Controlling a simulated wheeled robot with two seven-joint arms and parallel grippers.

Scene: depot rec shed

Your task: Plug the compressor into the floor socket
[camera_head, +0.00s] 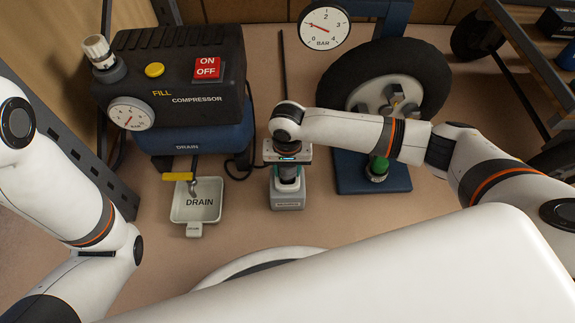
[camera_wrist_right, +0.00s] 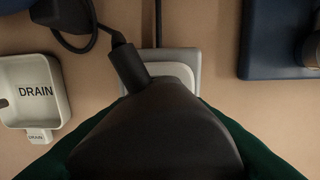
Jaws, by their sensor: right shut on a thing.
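The blue and black compressor (camera_head: 185,95) stands at the left in the head view, with a red ON/OFF switch (camera_head: 207,68). The grey floor socket (camera_head: 288,198) is on the floor at the centre, and its pale face (camera_wrist_right: 182,72) shows in the wrist view. My right gripper (camera_head: 288,172) points down over the socket. It is shut on the black plug (camera_wrist_right: 155,128), whose cord leaves toward the compressor side. The plug covers much of the socket face, so I cannot tell whether it touches or is seated. My left arm shows at the left; its gripper is out of view.
A white drain tray (camera_head: 197,203) lies left of the socket, under the yellow drain lever (camera_head: 178,177). A tyre (camera_head: 428,75) on a blue stand (camera_head: 350,180) and a pressure gauge (camera_head: 324,26) are to the right. A black cable (camera_head: 283,75) runs behind the socket.

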